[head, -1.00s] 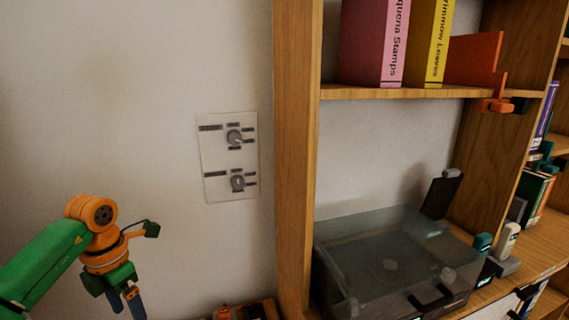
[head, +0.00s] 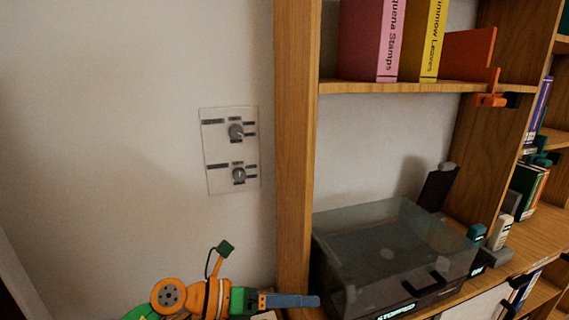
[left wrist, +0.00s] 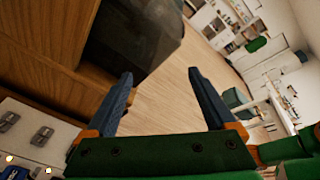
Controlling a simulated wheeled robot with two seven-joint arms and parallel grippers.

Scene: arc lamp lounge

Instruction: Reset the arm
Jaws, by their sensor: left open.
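My left gripper (head: 312,301) is low in the head view, with its blue fingers pointing right. Its fingertips overlap the front edge of the wooden bookcase upright in the picture; I cannot tell whether they touch it. In the left wrist view the two blue fingers (left wrist: 161,76) stand wide apart with nothing between them. The orange wrist and part of my green arm show at the bottom of the head view. My right gripper is in neither view.
A wooden upright (head: 295,150) stands right of the wall panel (head: 231,150) with two dials. A clear-lidded box (head: 385,250) sits on the lower shelf, close to my gripper. Binders (head: 367,40) stand above. The wall at left is clear.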

